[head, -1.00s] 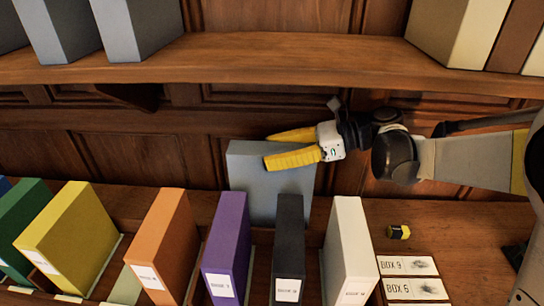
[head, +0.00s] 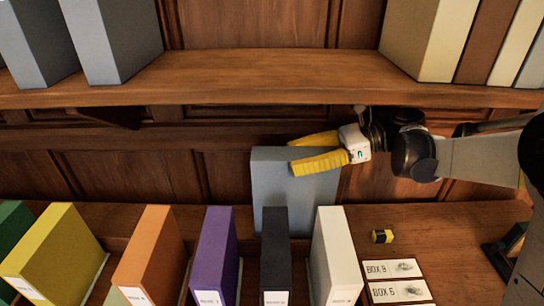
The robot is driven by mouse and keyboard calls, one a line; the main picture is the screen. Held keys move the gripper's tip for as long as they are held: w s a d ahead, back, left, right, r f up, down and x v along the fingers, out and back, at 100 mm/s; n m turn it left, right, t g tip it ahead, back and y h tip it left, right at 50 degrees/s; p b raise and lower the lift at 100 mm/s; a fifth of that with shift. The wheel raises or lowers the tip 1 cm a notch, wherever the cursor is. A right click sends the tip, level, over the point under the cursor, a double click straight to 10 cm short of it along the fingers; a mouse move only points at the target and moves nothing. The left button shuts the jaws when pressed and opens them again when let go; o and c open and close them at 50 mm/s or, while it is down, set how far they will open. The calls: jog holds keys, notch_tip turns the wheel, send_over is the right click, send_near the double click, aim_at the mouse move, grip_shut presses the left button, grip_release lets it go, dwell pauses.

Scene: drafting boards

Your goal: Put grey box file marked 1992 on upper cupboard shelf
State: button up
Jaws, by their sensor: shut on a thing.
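A grey box file (head: 275,185) is held upright behind the row of coloured files, below the upper shelf. Its label is not visible, so I cannot read a year on it. My gripper (head: 304,153) comes in from the right, its yellow fingers shut on the top right part of the grey box file. The upper cupboard shelf (head: 250,75) runs across above the gripper. Its middle is bare. The lower part of the grey file is hidden behind the black and white files.
Two grey-blue files (head: 112,40) stand on the upper shelf at left; cream (head: 430,38) and brown (head: 487,40) files stand at right. Below are yellow (head: 55,255), orange (head: 150,260), purple (head: 213,255), black (head: 275,250) and white (head: 335,255) files.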

aim_at(256, 153)
jog(key=d, duration=0.9)
jog(key=shift+w, duration=0.25)
jog(key=shift+a, duration=0.1)
jog(key=a, duration=1.1)
jog(key=s+a, duration=0.1)
jog(key=a, duration=0.5)
jog(key=shift+a, duration=0.35)
jog(key=shift+a+f, duration=0.15)
